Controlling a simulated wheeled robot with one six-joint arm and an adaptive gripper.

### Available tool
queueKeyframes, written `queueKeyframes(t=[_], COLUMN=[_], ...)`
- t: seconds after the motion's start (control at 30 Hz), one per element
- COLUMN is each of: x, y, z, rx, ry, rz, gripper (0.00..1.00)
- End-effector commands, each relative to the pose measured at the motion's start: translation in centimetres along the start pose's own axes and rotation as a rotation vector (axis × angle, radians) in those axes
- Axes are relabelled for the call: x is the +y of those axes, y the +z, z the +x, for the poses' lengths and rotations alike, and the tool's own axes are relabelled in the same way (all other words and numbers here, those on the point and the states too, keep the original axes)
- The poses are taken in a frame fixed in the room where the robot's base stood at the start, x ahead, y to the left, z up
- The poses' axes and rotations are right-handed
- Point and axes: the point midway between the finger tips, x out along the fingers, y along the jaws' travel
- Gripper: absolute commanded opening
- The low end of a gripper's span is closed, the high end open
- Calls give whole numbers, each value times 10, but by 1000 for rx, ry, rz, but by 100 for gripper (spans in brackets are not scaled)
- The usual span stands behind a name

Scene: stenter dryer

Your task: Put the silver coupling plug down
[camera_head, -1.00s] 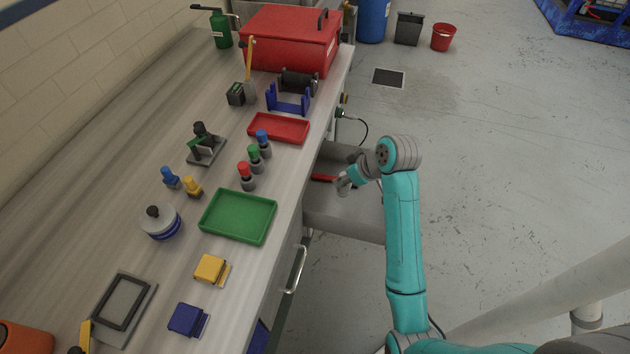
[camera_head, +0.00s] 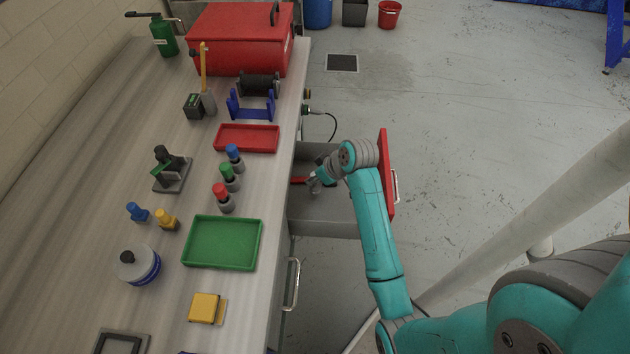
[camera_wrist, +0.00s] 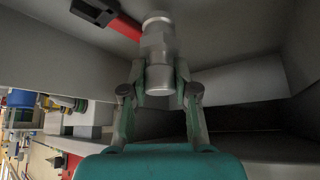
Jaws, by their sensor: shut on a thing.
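The silver coupling plug (camera_wrist: 158,50) is a stepped metal cylinder held between the fingers of my gripper (camera_wrist: 160,88) in the wrist view. In the head view my gripper (camera_head: 315,184) is over the open drawer (camera_head: 322,220), and the plug itself is too small and covered there to make out. The drawer has grey inner walls and a red front. A red-handled tool with a black end (camera_wrist: 108,16) lies in the drawer beside the plug. I cannot tell whether the plug touches the drawer floor.
The workbench left of the drawer holds a green tray (camera_head: 222,242), a red tray (camera_head: 247,138), several coloured-top plugs and a red toolbox (camera_head: 240,38). A second drawer handle (camera_head: 292,284) sticks out below. The floor (camera_head: 450,130) right of the drawer is clear.

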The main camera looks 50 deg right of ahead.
Motion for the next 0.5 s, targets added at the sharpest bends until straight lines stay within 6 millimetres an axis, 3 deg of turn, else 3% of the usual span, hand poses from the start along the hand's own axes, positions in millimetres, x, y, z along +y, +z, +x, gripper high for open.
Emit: queueKeyframes(t=[0.17,0.5], x=[0,0], y=[12,13], z=[18,20], rx=[-1,0], ry=[-1,-1], rz=[0,0], gripper=[0,0])
